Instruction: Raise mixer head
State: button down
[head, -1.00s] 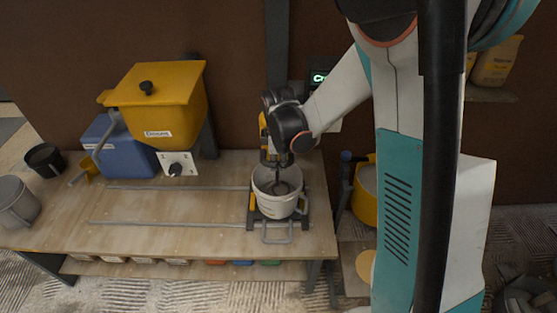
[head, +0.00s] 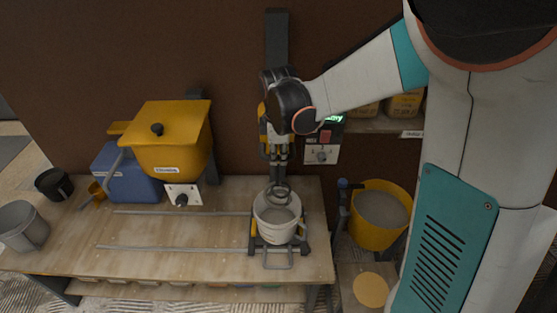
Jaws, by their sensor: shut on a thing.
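The mixer head (head: 266,141), yellow and black, sits on a dark upright column (head: 277,55) behind the bench. Its ring-shaped whisk (head: 279,192) hangs at the mouth of a white bucket (head: 277,222), with its upper part showing above the rim. The bucket stands upright in a dark cradle at the bench's right end and holds grey material. My gripper (head: 280,157) is at the mixer head, in front of it, shut on it. The exact grip is partly hidden by my wrist.
A yellow hopper (head: 172,150) and blue bin (head: 120,170) stand left. Two metal rails (head: 180,249) cross the bench (head: 150,262). A control box (head: 322,150) hangs right of the mixer. A yellow bucket (head: 376,232) of grey material stands right of the bench. The bench's middle is clear.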

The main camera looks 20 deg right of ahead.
jog(key=shift+w+r, duration=0.15)
jog(key=shift+r, duration=0.4)
jog(key=c, duration=1.5)
grip_release()
jog(key=s+r, duration=0.1)
jog(key=r, duration=0.7)
jog(key=s+r, duration=0.1)
jog(key=r, duration=0.3)
jog(key=shift+s+a, duration=0.3)
jog(key=shift+a, duration=0.1)
jog(key=shift+f, duration=0.15)
